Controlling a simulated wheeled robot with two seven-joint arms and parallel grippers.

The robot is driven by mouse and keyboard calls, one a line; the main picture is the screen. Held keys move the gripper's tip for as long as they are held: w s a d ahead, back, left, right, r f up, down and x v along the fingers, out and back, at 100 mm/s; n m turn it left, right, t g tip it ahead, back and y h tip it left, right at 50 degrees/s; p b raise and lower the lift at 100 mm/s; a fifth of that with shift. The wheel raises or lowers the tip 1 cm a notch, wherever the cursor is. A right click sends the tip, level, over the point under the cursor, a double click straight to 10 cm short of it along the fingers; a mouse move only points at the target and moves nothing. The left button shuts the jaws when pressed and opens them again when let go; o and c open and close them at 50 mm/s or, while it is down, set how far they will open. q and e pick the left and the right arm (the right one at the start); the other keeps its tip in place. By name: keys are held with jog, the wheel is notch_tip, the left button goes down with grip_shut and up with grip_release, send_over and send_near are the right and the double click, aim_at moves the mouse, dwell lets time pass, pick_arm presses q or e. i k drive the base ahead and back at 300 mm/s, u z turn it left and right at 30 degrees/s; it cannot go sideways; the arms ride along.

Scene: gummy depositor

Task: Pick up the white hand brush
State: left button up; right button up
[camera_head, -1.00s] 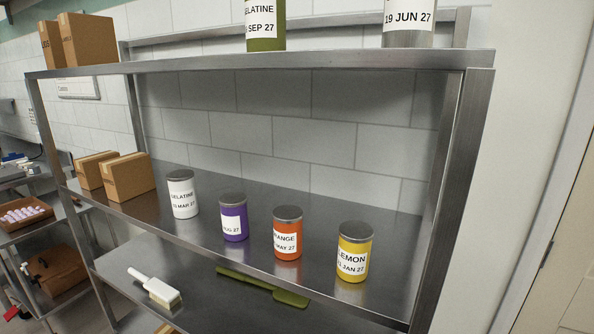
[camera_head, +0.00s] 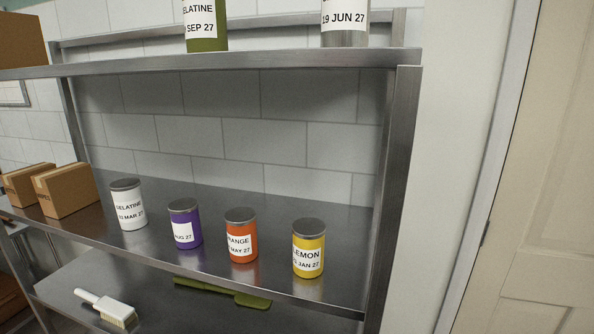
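The white hand brush (camera_head: 108,309) lies on the lower shelf (camera_head: 165,300) of the metal rack, toward the left. Its handle points to the back left and its pale bristles face the front right. Nothing touches it. Neither of my grippers shows in the head view.
A green long-handled tool (camera_head: 222,292) lies on the same lower shelf, right of the brush. The shelf above holds white, purple, orange and yellow (camera_head: 308,249) cans and two cardboard boxes (camera_head: 66,190). A rack post (camera_head: 393,200) stands at right, with a door (camera_head: 535,180) beyond.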

aim_at(120, 314)
jog(key=u, duration=1.35)
